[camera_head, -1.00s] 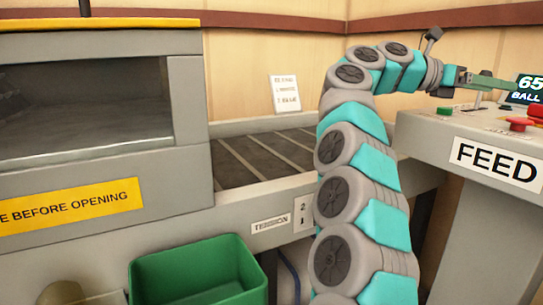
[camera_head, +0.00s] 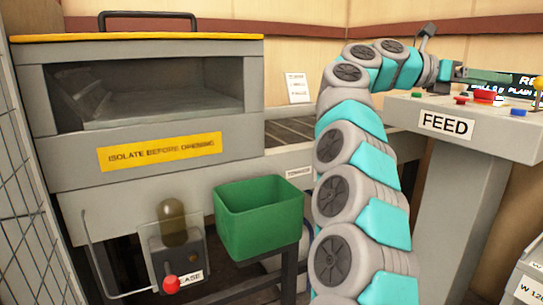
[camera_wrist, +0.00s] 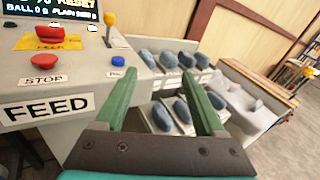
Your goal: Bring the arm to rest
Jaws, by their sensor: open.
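My arm (camera_head: 352,165) rises through the right half of the head view and bends over to the right at its top. My gripper (camera_head: 500,79) is at its end, above the FEED console (camera_head: 447,122). In the wrist view my gripper (camera_wrist: 160,75) has its two green fingers wide apart with nothing held between them. Beyond them are several blue-grey rounded items (camera_wrist: 180,110) in pale trays, apart from the fingers.
The console carries red buttons (camera_wrist: 46,61), a yellow-topped lever (camera_wrist: 109,22) and a screen (camera_wrist: 50,10). A machine with a yellow warning label (camera_head: 160,151) stands left, a green bin (camera_head: 259,220) before it. A red-knobbed lever (camera_head: 171,284) and wire mesh (camera_head: 30,220) are further left.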

